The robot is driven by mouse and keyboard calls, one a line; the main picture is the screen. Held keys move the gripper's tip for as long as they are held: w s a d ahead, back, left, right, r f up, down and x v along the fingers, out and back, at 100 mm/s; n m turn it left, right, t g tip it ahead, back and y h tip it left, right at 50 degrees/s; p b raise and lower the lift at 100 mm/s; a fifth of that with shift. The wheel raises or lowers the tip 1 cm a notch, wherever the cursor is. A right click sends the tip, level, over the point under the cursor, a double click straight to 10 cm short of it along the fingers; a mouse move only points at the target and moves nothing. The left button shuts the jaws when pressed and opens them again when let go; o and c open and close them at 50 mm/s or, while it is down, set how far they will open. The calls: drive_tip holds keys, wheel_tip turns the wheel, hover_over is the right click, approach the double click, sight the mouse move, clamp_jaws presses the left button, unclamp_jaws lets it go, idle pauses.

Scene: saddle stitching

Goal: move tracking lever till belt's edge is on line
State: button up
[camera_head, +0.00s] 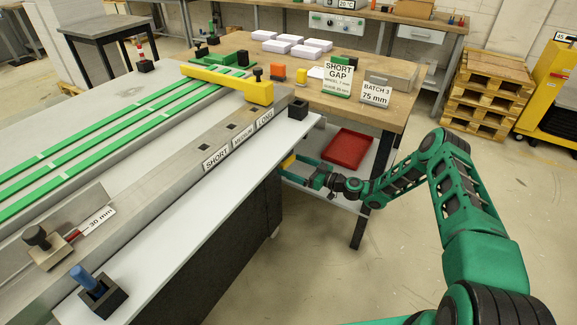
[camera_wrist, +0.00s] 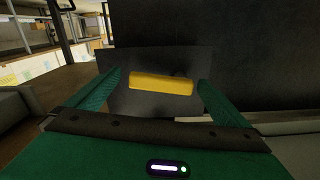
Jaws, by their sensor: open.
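My gripper (camera_head: 296,172) is low beside the machine's right side, below its white top. In the wrist view my gripper (camera_wrist: 160,77) is open, with a green finger on each side of a yellow bar (camera_wrist: 161,83). The bar lies crosswise in front of a dark plate (camera_wrist: 140,103); no finger visibly touches it. A bit of yellow (camera_head: 288,160) also shows by the fingers in the head view. I cannot tell whether this bar is the tracking lever. Green belts (camera_head: 95,148) run along the machine top. I cannot make out the line for the belt's edge.
A wooden table (camera_head: 400,110) stands behind, with signs, white stacks and a grey box. A red tray (camera_head: 347,148) sits on its lower shelf near my arm. A yellow block (camera_head: 228,84) and a blue-handled knob (camera_head: 92,285) are on the machine.

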drive_tip(key=v, duration=0.8)
